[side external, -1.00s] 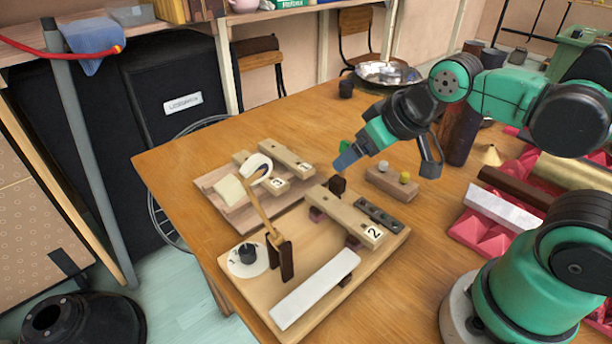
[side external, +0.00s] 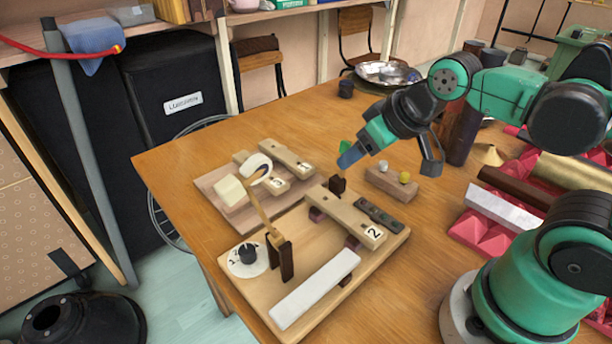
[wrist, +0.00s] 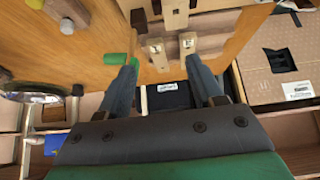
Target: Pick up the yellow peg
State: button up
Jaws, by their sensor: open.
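The yellow peg (side external: 405,177) stands upright at the right end of a small wooden block (side external: 388,186) in the side view, with a grey peg (side external: 383,165) at the other end. In the wrist view the yellow peg (wrist: 35,4) is at the top left edge, partly cut off, past the grey peg (wrist: 67,25). My gripper (side external: 348,159) is open and empty in the side view, above the table to the left of the block and apart from both pegs. In the wrist view the gap between my fingers (wrist: 161,62) is clear, and a green cylinder (wrist: 116,59) shows beside the left finger.
A metal bowl (side external: 388,73) stands at the back, and a pink-red stand (side external: 478,232) with bars is at right.

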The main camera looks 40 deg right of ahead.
jog(key=d+f+g, duration=0.2)
jog(key=d+g, duration=0.1)
jog(key=d, duration=0.4)
jog(key=n+g, duration=0.2)
send_over(406, 174)
jog(key=f, duration=0.2)
jog(key=shift+s+a+f, duration=0.15)
jog(key=shift+s+f, duration=0.15)
jog(key=shift+f, duration=0.1)
jog(key=shift+f+g, duration=0.15)
jog(key=shift+g, duration=0.15)
jog(key=shift+d+f+y, duration=0.2)
jog(key=shift+f+y, duration=0.1)
jog(key=shift+w+a+f, duration=0.1)
jog(key=shift+w+f, duration=0.05)
jog(key=shift+f, duration=1.1)
jog(key=shift+w+f, duration=0.1)
jog(key=shift+f, duration=1.1)
jog(key=shift+c, duration=0.3)
grip_shut()
